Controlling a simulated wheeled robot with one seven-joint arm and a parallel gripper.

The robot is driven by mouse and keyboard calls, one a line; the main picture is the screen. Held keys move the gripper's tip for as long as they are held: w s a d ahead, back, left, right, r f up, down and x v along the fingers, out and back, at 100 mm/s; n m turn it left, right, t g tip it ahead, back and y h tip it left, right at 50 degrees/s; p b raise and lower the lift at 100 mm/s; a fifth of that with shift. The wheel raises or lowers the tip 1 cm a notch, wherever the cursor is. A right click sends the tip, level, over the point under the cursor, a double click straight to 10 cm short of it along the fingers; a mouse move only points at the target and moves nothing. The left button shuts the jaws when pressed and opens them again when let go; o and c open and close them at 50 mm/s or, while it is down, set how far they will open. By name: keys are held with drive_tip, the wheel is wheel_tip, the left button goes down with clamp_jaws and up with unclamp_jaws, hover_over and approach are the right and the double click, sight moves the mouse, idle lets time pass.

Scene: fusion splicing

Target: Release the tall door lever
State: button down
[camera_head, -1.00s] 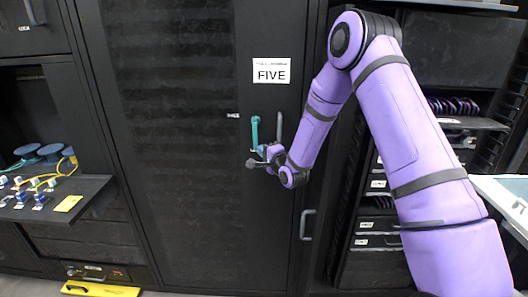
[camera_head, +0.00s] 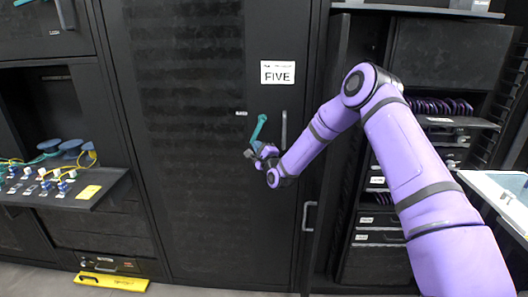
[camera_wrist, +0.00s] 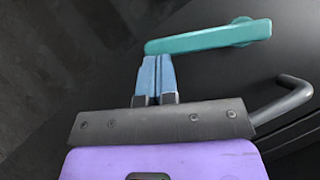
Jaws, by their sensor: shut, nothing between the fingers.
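The tall door lever is teal (camera_head: 259,129) and sits on the black door under the FIVE label. It is tilted, with its lower end swung to the left. In the wrist view the teal lever (camera_wrist: 205,38) runs from its round pivot at the upper right to its free end at the left. My gripper (camera_head: 257,151) is at the lever's lower end. In the wrist view my gripper's blue fingers (camera_wrist: 156,60) are shut together, with nothing between them. Their tips are against or very near the lever's free end; exact contact is unclear.
A grey bar handle (camera_head: 283,128) stands upright just right of the lever. A second handle (camera_head: 308,216) is lower on the door's right edge. A shelf with cables and connectors (camera_head: 100,190) juts out at the left. A yellow case (camera_head: 112,281) lies on the floor.

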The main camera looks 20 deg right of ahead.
drive_tip(key=shift+w+a+r+m+t+h, duration=0.35)
drive_tip(key=shift+a+r+m+t+h, duration=0.7)
drive_tip(key=shift+m, duration=1.3)
drive_tip(key=shift+w+a+r+m+t+h, duration=0.2)
drive_tip(key=shift+w+a+r+m+h, duration=0.35)
drive_tip(key=shift+a+m+h, duration=1.1)
drive_tip(key=shift+w+a+r+m+t+h, duration=0.2)
drive_tip(key=shift+a+r+m+t+h, duration=0.8)
drive_tip(key=shift+m, duration=2.1)
drive_tip(key=shift+d+r+g+h, duration=0.1)
drive_tip(key=shift+d+g+h, duration=0.15)
drive_tip(key=shift+h, duration=0.15)
